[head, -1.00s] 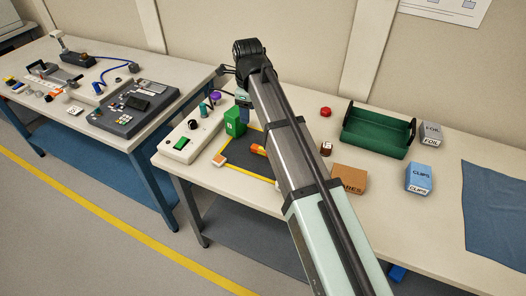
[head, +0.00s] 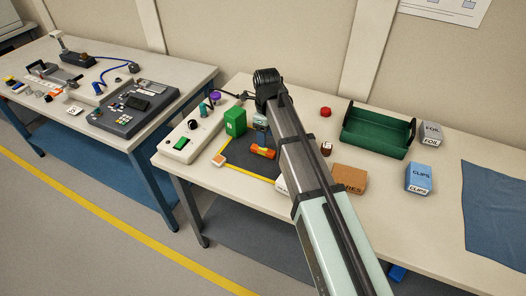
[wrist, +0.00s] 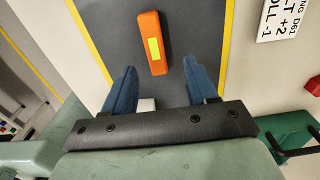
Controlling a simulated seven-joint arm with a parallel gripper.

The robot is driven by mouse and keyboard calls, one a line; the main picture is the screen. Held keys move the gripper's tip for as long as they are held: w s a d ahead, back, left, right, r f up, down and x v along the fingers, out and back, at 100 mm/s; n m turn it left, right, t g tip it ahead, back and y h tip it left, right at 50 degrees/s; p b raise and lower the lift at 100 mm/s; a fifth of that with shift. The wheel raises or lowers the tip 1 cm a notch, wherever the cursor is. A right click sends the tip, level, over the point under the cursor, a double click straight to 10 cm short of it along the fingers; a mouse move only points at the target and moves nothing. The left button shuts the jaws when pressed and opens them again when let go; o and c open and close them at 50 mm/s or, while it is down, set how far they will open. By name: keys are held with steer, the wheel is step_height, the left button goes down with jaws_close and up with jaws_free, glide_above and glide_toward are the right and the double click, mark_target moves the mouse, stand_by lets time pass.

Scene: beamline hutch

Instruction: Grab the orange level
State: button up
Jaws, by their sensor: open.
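The orange level (head: 263,152) lies on a dark mat with a yellow border (head: 233,164) on the right-hand bench. In the wrist view the orange level (wrist: 150,42) has a yellow patch and lies ahead of my gripper (wrist: 162,78), slightly left of the middle between the fingers. My gripper's two blue fingers are spread apart with nothing between them. The level appears beyond the fingertips, not touching them. In the head view my gripper (head: 262,138) is over the mat, close to the level, and my arm hides part of the bench.
A green block (head: 235,122) stands at the mat's back left, beside a white control box (head: 182,145). A green tray (head: 375,132), an orange-brown box (head: 349,178) and a blue clips box (head: 419,177) are to the right. A white label card (wrist: 285,20) lies beside the mat.

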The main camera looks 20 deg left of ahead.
mark_target(263, 151)
steer(key=shift+s+a+f, duration=0.1)
steer(key=shift+s+f, duration=0.05)
steer(key=shift+f, duration=1.2)
steer(key=shift+s+f, duration=0.15)
steer(key=shift+f, duration=1.2)
steer(key=shift+c, duration=0.4)
jaws_close()
